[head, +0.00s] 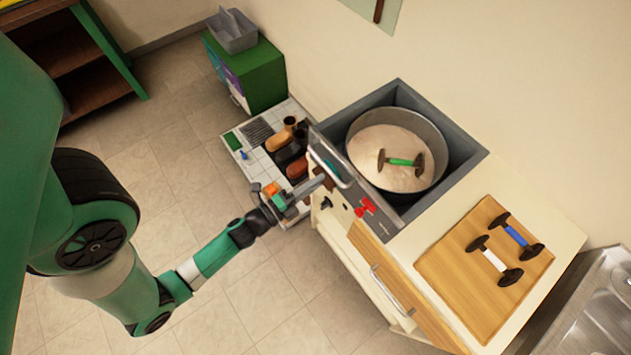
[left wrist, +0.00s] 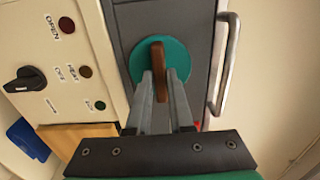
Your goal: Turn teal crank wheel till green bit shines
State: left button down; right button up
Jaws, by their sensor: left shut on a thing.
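The teal crank wheel (left wrist: 178,52) is on a dark grey panel in the left wrist view, with a brown handle (left wrist: 158,60) across its face. My left gripper (left wrist: 159,84) is shut on that handle, one finger on each side. The handle runs nearly upright in that picture. Beside the wheel, a cream panel carries a dark red light (left wrist: 67,25), a brown light (left wrist: 85,72) and a green light (left wrist: 100,105), which looks dark. In the head view my left gripper (head: 318,182) reaches the unit's front and covers most of the wheel. My right gripper is not in view.
A black knob (left wrist: 24,79) and a metal bar handle (left wrist: 229,65) flank the wheel. In the head view, a pot (head: 432,130) holds a green-handled piece, and a wooden board (head: 450,268) holds two more. A red valve (head: 366,207) sits on the front.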

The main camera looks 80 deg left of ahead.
pick_arm(q)
jog(key=shift+n, duration=0.4)
jog(key=shift+n+p, duration=3.75)
jog(key=shift+n, duration=5.75)
jog(key=c, duration=0.8)
grip_release()
jog(key=shift+s+d, duration=0.1)
